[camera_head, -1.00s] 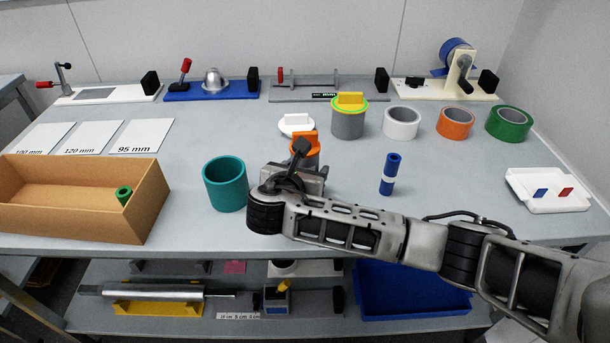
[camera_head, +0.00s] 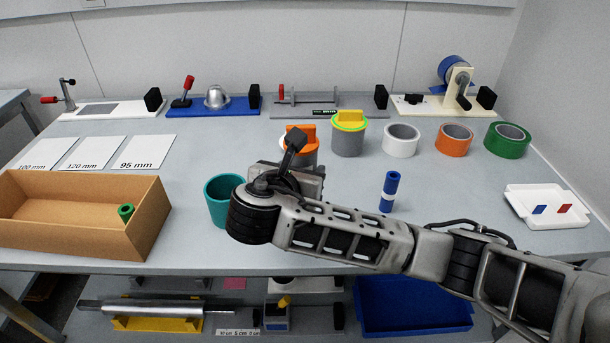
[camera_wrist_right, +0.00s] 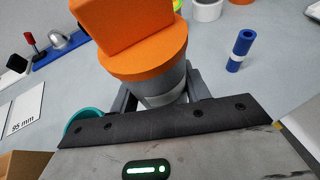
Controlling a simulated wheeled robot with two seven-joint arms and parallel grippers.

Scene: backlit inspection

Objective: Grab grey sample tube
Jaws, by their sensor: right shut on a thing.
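A grey tube (camera_wrist_right: 165,90) with an orange lid (camera_head: 303,134) and block handle sits between the fingers of my right gripper (camera_head: 306,165). The right wrist view shows the fingers of my right gripper (camera_wrist_right: 160,100) on both sides of its grey body, shut on it. In the head view my wrist hides most of the body. It appears held above the table. A second grey tube (camera_head: 347,142) with a yellow lid stands upright behind it to the right. My left gripper is not in view.
A teal cup (camera_head: 217,203) stands close to my right wrist. A blue tube (camera_head: 389,188) with a white band stands to the right. Rolls of tape (camera_head: 454,137) and fixtures (camera_head: 330,105) line the back. An open cardboard box (camera_head: 75,235) is at left.

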